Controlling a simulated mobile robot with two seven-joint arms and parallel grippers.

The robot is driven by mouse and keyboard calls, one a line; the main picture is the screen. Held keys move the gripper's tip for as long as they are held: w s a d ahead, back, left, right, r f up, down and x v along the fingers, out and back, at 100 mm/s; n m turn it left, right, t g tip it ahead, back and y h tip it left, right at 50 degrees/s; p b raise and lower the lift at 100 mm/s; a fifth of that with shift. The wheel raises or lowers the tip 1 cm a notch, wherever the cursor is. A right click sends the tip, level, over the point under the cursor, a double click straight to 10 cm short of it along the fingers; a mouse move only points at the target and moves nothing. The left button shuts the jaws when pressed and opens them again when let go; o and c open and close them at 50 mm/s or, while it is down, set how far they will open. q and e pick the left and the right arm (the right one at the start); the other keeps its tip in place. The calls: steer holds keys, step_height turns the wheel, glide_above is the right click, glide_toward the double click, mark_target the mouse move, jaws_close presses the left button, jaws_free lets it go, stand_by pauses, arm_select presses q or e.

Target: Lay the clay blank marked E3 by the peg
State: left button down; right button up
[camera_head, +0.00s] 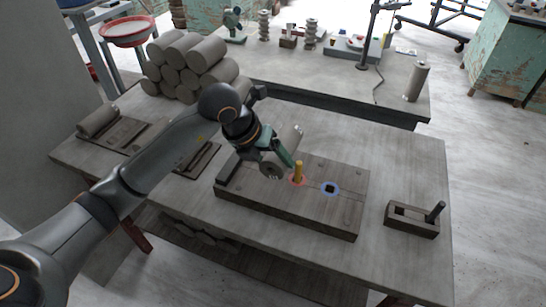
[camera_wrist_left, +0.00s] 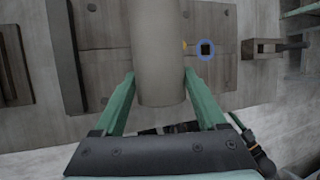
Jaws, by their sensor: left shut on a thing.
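My left gripper (camera_head: 282,157) is shut on a grey clay blank (camera_head: 291,137), a cylinder lying roughly level between the green fingers. In the left wrist view the blank (camera_wrist_left: 158,60) runs away from between the fingertips (camera_wrist_left: 160,80). No mark is legible on it, so I cannot tell whether it is E3. My right gripper is out of view.
A raised strip (camera_head: 229,167) bounds the board's left end. A wooden block with a dark pin (camera_head: 411,220) stands at right. Stacked clay cylinders (camera_head: 188,65) lie at back left.

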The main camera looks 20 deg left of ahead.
arm_select(q)
steer(key=shift+f+b, duration=0.5)
steer(key=shift+f, duration=0.2)
steer(key=shift+f+b, duration=0.45)
steer(key=shift+f, duration=0.2)
steer(key=shift+f+b, duration=0.6)
steer(key=shift+f, duration=0.35)
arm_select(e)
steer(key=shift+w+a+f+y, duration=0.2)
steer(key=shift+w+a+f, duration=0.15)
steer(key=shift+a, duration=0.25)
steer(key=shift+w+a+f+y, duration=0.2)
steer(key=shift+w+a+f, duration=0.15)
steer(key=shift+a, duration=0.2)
arm_select(q)
steer(key=shift+f+b, duration=0.45)
steer(key=shift+b, duration=0.05)
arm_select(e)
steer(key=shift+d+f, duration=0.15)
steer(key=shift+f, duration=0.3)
